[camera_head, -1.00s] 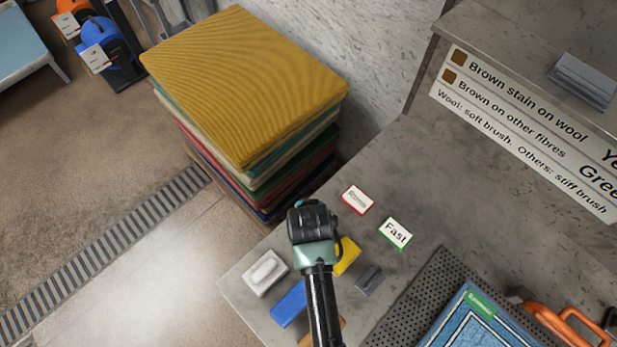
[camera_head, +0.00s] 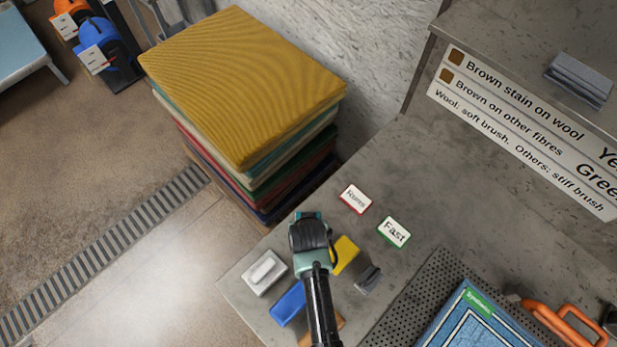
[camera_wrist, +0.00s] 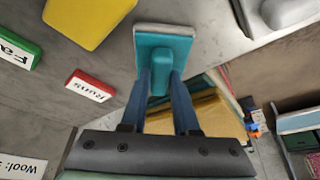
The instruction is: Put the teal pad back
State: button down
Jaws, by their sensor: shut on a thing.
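The teal pad (camera_wrist: 180,50) is a flat block with a pale layer along one edge and a raised teal grip. My gripper (camera_wrist: 160,85) is shut on that grip, with one blue finger on each side. In the head view my gripper (camera_head: 309,232) is over the near left part of the grey counter, and mostly hides the pad; a teal edge (camera_head: 308,215) shows at its front. I cannot tell whether the pad touches the counter.
White (camera_head: 264,272), blue (camera_head: 288,304), yellow (camera_head: 345,254) and grey (camera_head: 369,279) blocks lie close around my gripper. "Runs" (camera_head: 356,199) and "Fast" (camera_head: 394,232) signs stand beyond. A rug stack (camera_head: 245,80) stands off the counter's left edge.

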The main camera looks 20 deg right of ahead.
jog(key=c, duration=0.7)
grip_release()
jog(key=shift+o, duration=0.2)
jog(key=v, duration=1.2)
jog(key=shift+r, duration=0.2)
jog(key=shift+w, duration=0.1)
